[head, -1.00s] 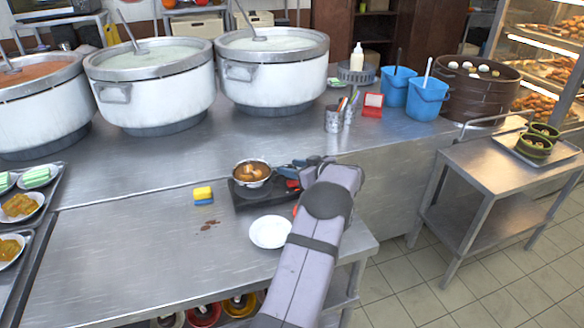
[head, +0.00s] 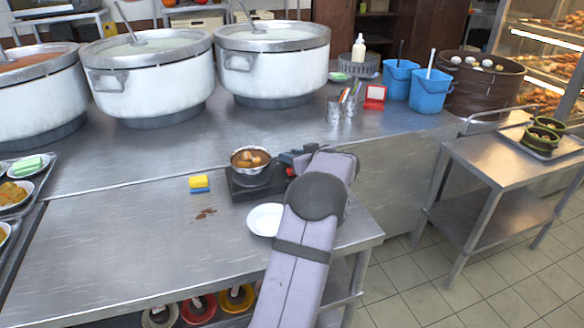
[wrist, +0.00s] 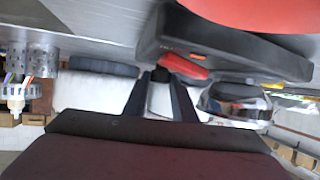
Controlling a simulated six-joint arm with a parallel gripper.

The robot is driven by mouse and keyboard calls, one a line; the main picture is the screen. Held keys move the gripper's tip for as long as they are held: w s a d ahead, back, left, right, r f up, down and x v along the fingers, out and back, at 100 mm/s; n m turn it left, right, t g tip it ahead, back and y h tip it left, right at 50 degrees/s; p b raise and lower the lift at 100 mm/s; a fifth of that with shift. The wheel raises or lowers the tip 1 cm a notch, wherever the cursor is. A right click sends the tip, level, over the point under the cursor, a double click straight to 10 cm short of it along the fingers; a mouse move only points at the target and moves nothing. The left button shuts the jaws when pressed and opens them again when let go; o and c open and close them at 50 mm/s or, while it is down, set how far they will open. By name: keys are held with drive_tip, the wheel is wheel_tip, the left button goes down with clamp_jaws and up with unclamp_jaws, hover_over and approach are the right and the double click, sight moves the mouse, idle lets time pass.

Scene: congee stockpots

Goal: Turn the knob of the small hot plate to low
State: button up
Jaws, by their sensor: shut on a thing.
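The small black hot plate (head: 250,192) sits on the steel table, with a small metal pot (head: 250,161) of brown food on it. In the wrist view the hot plate (wrist: 235,45) fills the upper right, seen upside down. A red knob (wrist: 188,67) shows at its edge. My gripper (wrist: 160,78) is at the knob, its two dark fingers shut on it; the fingers hide part of the knob. In the head view my gripper (head: 293,160) is at the right side of the plate, mostly hidden by my arm. I cannot read the knob's setting.
A white plate (head: 264,220) lies in front of the hot plate, close to my arm. A yellow and blue sponge (head: 199,184) and brown spill (head: 205,213) are to the left. Tins of pens (head: 334,112) stand behind.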

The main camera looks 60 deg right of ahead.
drive_tip(key=shift+w+a+f+m+g+h+b, duration=0.15)
drive_tip(key=shift+m+g+h+b, duration=0.5)
drive_tip(key=shift+b, duration=1.55)
drive_tip(key=shift+a+f+m+g+h+b, duration=0.25)
drive_tip(key=shift+m+h+b, duration=0.6)
drive_tip(key=shift+b, duration=1.3)
drive_tip(key=shift+w+r+m+g+h+b, duration=0.15)
drive_tip(key=shift+r+m+g+h+b, duration=0.15)
drive_tip(key=shift+m+g+h+b, duration=0.55)
drive_tip(key=shift+m+g, duration=0.55)
drive_tip(key=shift+g+h, duration=0.25)
drive_tip(key=shift+g, duration=0.05)
drive_tip(key=o, duration=1)
drive_tip(key=shift+r, duration=0.1)
drive_tip(key=shift+o, duration=0.2)
drive_tip(key=shift+b+v, duration=0.7)
drive_tip(key=shift+v, duration=2.9)
